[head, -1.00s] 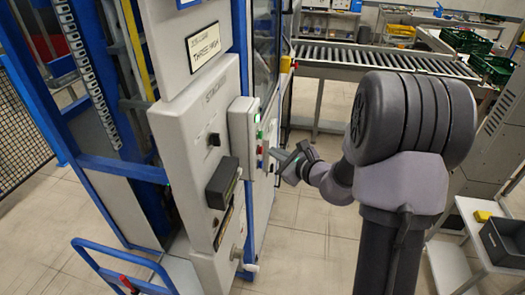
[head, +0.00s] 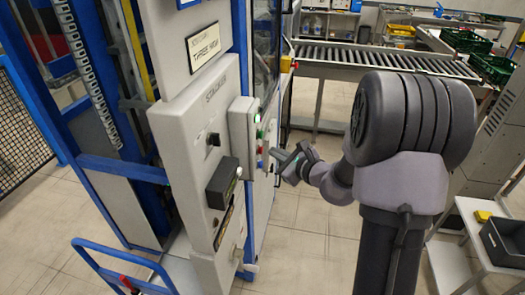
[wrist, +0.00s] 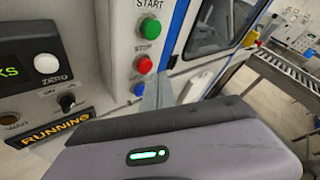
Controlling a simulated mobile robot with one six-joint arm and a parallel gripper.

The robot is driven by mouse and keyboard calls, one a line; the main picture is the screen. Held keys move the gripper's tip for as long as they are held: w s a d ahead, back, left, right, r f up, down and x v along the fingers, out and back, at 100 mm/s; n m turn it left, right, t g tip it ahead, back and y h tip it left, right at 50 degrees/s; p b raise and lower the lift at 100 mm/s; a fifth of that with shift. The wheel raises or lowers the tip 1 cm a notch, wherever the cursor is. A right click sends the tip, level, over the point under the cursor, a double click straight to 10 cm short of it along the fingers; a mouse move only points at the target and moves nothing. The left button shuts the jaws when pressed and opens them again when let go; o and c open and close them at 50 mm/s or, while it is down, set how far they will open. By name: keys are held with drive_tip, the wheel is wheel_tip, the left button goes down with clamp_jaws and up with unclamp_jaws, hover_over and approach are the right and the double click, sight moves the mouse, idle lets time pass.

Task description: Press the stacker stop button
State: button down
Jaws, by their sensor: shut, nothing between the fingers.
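The red stop button (wrist: 145,63) sits under the label STOP on the grey button box (head: 241,138) of the stacker. The green start button (wrist: 149,27) is above it and a blue button (wrist: 139,89) below it. In the head view the red button (head: 260,150) is small, on the box's right-hand face. My gripper (head: 273,157) is shut and empty, its tips pointing at the box just right of the buttons. In the wrist view the fingers (wrist: 158,92) show just below and right of the red button. I cannot tell whether they touch the box.
A lit RUNNING sign (wrist: 58,130), a ZERO button (wrist: 47,63) and a black switch (wrist: 67,102) are on the neighbouring panel. A roller conveyor (head: 385,60) runs behind. A cart with a dark bin (head: 500,240) stands at right. Floor between is clear.

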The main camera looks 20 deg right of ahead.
drive_tip(key=shift+w+a, duration=0.25)
drive_tip(key=shift+a, duration=0.1)
drive_tip(key=shift+w+a+b, duration=0.25)
drive_tip(key=shift+a+b, duration=0.1)
drive_tip(key=shift+b, duration=0.1)
idle(1.0)
drive_tip(key=shift+d, duration=0.1)
drive_tip(key=shift+s+d, duration=0.45)
drive_tip(key=shift+d, duration=0.15)
drive_tip(key=s+d, duration=0.1)
drive_tip(key=d, duration=0.1)
drive_tip(key=s+d+b, duration=0.1)
drive_tip(key=s+d, duration=0.1)
drive_tip(key=shift+d, duration=0.1)
drive_tip(key=shift+f, duration=0.1)
idle(0.7)
